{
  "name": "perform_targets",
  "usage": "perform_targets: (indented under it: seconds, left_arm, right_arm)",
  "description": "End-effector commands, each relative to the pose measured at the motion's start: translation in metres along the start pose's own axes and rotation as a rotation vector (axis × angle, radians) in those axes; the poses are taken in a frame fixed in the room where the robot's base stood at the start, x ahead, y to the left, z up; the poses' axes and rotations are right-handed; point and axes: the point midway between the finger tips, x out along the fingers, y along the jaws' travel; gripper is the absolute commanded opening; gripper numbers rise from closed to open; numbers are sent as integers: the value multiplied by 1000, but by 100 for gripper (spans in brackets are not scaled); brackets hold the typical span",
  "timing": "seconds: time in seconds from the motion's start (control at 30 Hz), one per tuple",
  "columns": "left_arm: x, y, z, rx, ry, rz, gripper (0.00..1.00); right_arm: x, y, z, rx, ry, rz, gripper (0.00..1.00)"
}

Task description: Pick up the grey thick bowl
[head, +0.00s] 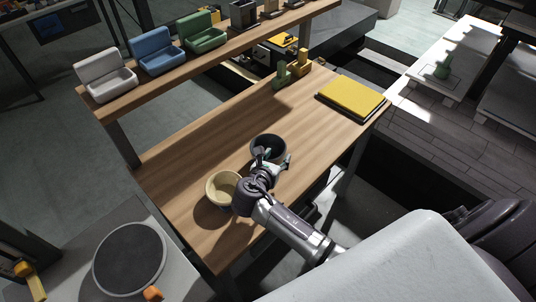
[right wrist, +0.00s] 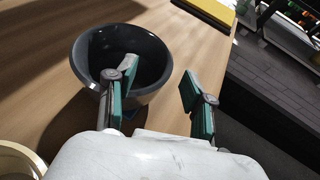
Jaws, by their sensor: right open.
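The grey thick bowl (head: 256,146) stands upright on the wooden table, near the middle of its lower half. It shows large in the right wrist view (right wrist: 140,38), with its dark inside empty apart from where a finger covers it. My right gripper (head: 271,157) is open at the bowl's near right side. In the right wrist view its green-padded fingers (right wrist: 148,78) are spread: the left one overlaps the bowl's opening and near rim, the right one is outside the bowl. I cannot tell whether the left finger is inside or above the rim. My left gripper is not in view.
A cream bowl (head: 222,188) stands close by on the left; its rim shows in the right wrist view (right wrist: 14,158). A yellow-topped pad (head: 351,95) and green and yellow blocks (head: 291,71) lie farther back. A raised shelf (head: 135,91) holds several open boxes.

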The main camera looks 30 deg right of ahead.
Motion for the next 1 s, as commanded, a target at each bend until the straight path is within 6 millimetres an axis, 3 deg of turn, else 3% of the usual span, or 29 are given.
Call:
perform_targets:
  seconds: [0.3, 0.6, 0.9, 1.0]
  left_arm:
    - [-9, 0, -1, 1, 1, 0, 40]
    - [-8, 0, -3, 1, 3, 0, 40]
    - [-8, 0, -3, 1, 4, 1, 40]
    - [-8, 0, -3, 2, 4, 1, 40]
  right_arm:
    - [43, 0, 5, 0, 0, -2, 52]
    - [50, 0, 4, 1, 0, 0, 52]
    - [49, 0, 4, 1, 1, 0, 4]
    - [49, 0, 4, 1, 1, 0, 0]
